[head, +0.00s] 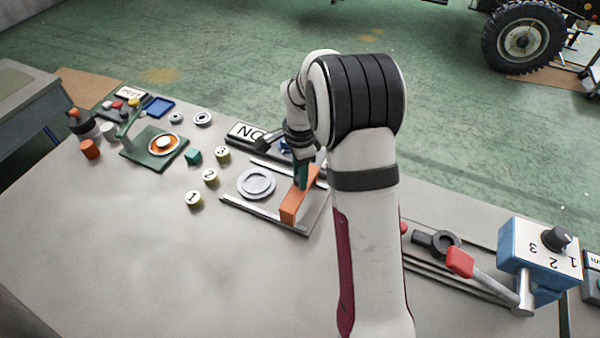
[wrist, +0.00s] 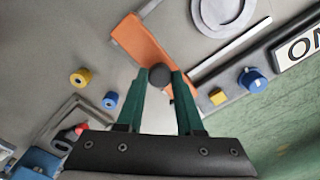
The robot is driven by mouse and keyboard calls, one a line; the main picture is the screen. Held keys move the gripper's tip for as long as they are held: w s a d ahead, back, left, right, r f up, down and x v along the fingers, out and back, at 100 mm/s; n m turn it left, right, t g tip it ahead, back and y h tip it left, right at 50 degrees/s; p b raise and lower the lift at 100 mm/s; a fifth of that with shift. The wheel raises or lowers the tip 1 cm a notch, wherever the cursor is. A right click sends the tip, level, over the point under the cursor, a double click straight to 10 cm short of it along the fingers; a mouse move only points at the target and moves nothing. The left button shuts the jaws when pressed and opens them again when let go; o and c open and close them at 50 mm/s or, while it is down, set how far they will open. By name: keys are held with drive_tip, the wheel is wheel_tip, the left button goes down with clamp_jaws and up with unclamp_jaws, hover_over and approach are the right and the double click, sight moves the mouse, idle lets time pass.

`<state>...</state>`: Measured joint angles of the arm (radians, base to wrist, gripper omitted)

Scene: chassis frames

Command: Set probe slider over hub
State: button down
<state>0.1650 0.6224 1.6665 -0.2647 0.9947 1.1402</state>
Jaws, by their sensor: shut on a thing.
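The probe slider, an orange bar (head: 296,204), lies across the light rails of a flat frame at mid-table. A grey round disc with a raised ring (head: 257,184), which looks like the hub, sits in the same frame, left of the slider and apart from it. My gripper (head: 301,178) reaches down onto the slider. In the wrist view the orange slider (wrist: 147,43) lies beyond my green fingertips, which are shut on its dark round knob (wrist: 160,75). The disc (wrist: 225,10) shows at the top, beside the slider. The slider's underside is hidden.
Several numbered yellow cylinders (head: 211,176) stand left of the frame. A green plate (head: 143,151) bearing a ringed disc is farther left. An "ON" sign (head: 247,132) lies behind. A blue dial box (head: 540,252) and red-handled lever (head: 460,263) are right. The front left table is clear.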

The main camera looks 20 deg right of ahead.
drive_tip(key=shift+w, duration=0.1)
drive_tip(key=w+a, duration=0.9)
drive_tip(key=shift+w+a, duration=0.25)
drive_tip(key=shift+a, duration=0.05)
drive_tip(key=c, duration=0.5)
unclamp_jaws()
drive_tip(key=shift+c, duration=0.2)
wheel_tip(320, 180, up, 16)
drive_tip(key=shift+s, duration=0.1)
